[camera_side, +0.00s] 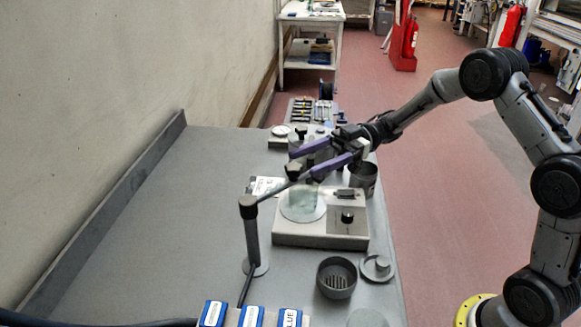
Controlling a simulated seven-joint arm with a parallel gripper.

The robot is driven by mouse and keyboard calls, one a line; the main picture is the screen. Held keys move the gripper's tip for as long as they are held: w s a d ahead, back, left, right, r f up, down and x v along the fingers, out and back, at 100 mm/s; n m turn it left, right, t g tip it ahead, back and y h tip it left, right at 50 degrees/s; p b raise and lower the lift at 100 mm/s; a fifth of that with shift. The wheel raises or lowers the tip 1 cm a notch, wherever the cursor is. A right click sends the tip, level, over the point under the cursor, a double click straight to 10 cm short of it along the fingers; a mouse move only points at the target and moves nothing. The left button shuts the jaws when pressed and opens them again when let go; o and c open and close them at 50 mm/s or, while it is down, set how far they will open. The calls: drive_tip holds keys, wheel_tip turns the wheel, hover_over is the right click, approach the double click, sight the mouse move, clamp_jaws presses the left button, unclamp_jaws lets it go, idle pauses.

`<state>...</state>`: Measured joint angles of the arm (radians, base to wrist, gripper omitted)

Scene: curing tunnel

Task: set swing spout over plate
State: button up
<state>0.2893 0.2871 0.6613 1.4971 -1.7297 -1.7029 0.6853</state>
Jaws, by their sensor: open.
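The swing spout stands on a grey post (251,237) with a round foot, and its thin arm (273,192) reaches up and right from the post top. A dark block on the arm (292,172) sits above the plate (302,205), a pale round disc on a white boxy device (320,239). My gripper (306,163) has two purple fingers, spread apart and pointing left, near the dark block and the outer part of the spout arm. I cannot tell whether a finger touches it. The spout's outlet is hard to make out behind the fingers.
A dark cup (337,278) and a small lidded dish (376,268) stand in front of the device. Another dark cup (363,178) is behind it. Blue-labelled boxes (250,316) line the near edge. The grey table (165,220) is clear at left, with a raised rim.

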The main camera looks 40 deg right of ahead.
drive_tip(key=d, duration=0.6)
drive_tip(key=shift+s+d, duration=0.25)
drive_tip(key=shift+s, duration=0.05)
drive_tip(key=shift+c, duration=0.2)
